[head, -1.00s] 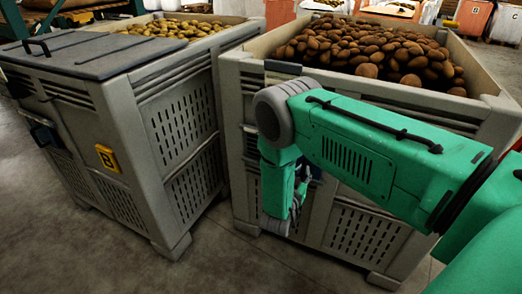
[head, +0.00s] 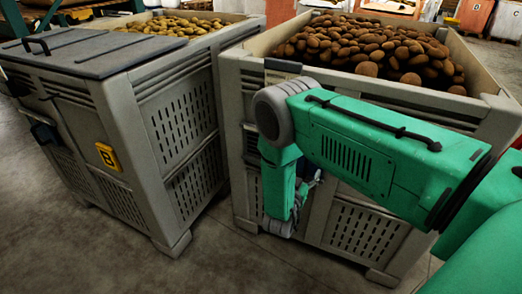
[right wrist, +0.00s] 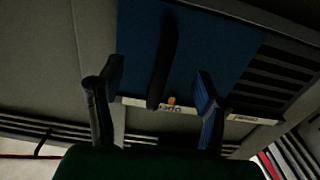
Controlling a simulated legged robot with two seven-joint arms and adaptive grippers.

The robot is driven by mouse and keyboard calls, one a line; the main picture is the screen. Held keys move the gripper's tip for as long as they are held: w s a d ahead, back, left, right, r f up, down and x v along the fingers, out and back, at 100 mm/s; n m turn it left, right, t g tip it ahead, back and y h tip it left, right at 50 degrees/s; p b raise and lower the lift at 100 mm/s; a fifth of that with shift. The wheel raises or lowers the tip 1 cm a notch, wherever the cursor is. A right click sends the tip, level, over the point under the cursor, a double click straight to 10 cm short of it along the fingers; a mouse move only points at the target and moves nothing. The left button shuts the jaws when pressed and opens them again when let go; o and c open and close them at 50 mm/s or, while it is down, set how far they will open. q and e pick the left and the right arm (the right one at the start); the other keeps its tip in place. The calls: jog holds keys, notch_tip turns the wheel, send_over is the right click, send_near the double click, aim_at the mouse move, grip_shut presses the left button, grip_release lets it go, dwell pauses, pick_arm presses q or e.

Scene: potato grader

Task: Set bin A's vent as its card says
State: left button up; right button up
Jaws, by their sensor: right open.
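The bin (head: 395,230) on the right, heaped with brown potatoes, shows no readable letter or card. My right gripper (head: 309,186) is at its front wall, mostly hidden behind my own wrist. In the right wrist view the right gripper (right wrist: 157,72) is open, its fingers on either side of a dark lever (right wrist: 163,55) on a blue vent panel (right wrist: 222,45). I cannot tell whether they touch it. A small orange mark (right wrist: 171,100) sits by an upside-down label (right wrist: 170,107) that seems to read OPEN. Another white label (right wrist: 252,119) is farther right, too small to read surely. My left gripper is out of view.
Bin B (head: 185,150), with a yellow B tag (head: 107,157) and a grey lid (head: 90,52), stands to the left with lighter potatoes. A narrow gap separates the bins. Dark slots (right wrist: 275,75) lie right of the blue panel. Floor (head: 225,270) in front is clear.

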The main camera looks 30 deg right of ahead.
jog(key=p+v, duration=0.4)
jog(key=v, duration=1.8)
jog(key=shift+a, duration=0.2)
jog(key=shift+d, duration=0.1)
